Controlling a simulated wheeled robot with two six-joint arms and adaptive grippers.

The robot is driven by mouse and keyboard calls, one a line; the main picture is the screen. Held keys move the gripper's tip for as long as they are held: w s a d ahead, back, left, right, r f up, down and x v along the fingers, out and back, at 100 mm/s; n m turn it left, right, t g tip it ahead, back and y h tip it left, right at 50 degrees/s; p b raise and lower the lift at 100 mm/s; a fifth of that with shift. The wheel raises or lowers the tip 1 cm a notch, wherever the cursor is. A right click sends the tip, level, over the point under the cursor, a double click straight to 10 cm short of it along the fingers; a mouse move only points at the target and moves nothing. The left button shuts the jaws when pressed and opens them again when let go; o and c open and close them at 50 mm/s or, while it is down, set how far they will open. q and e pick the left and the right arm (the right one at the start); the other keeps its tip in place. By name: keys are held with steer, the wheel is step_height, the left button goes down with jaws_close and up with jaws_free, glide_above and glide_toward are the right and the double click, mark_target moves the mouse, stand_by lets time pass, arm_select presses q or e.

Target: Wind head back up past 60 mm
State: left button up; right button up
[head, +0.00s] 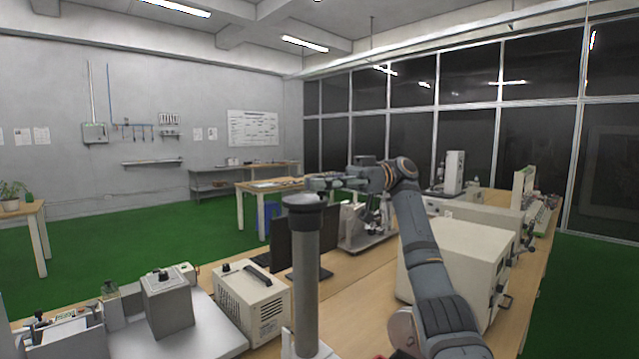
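A small test stand (367,241) with a pale base plate stands on the long bench, right of the picture's middle. Its upper part lies behind or beside my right arm, so its head and any wheel or scale cannot be made out. My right arm rises from the bottom right and bends left at the top. My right gripper (324,184) is at the left end of that arm, above and left of the stand's base. Its fingers are too small and dark to tell open from shut, or whether they touch anything. My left gripper is not in view.
A large cream cabinet (452,262) stands right of the stand, close to my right arm. A cream vented box (250,302) and a grey block-shaped instrument (167,306) stand at the front left. A dark monitor (284,245) is left of the stand. Green floor lies open beyond.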

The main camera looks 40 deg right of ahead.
steer(key=o, duration=0.4)
steer(key=shift+d, duration=0.15)
